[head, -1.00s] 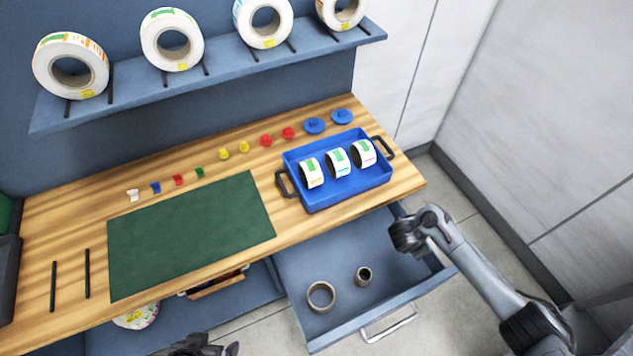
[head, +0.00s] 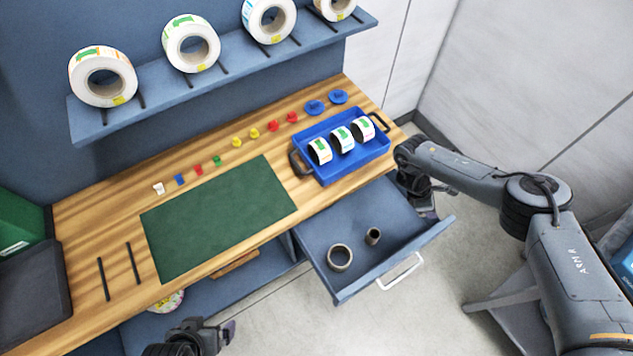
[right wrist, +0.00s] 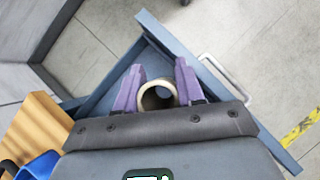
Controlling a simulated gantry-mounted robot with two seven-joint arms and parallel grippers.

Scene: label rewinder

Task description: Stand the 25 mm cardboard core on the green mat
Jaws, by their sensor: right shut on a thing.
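The green mat (head: 220,220) lies bare on the wooden bench. My right gripper (right wrist: 158,95) is shut on a pale brown cardboard core (right wrist: 144,96), with a purple finger on each side. I see into its open end. In the head view this gripper (head: 425,200) is over the right end of the open drawer, and its core is hidden there. A wider core (head: 340,258) and a narrower core (head: 373,236) stand in the drawer. I cannot tell the held core's size in millimetres. My left gripper (head: 222,333) is low in front of the bench, its fingers unclear.
The blue drawer (head: 345,290) stands open below the bench's right part. A blue tray (head: 325,175) with label rolls sits on the bench behind it. Small coloured pieces line the mat's back side. Two black rods (head: 132,263) lie left of the mat.

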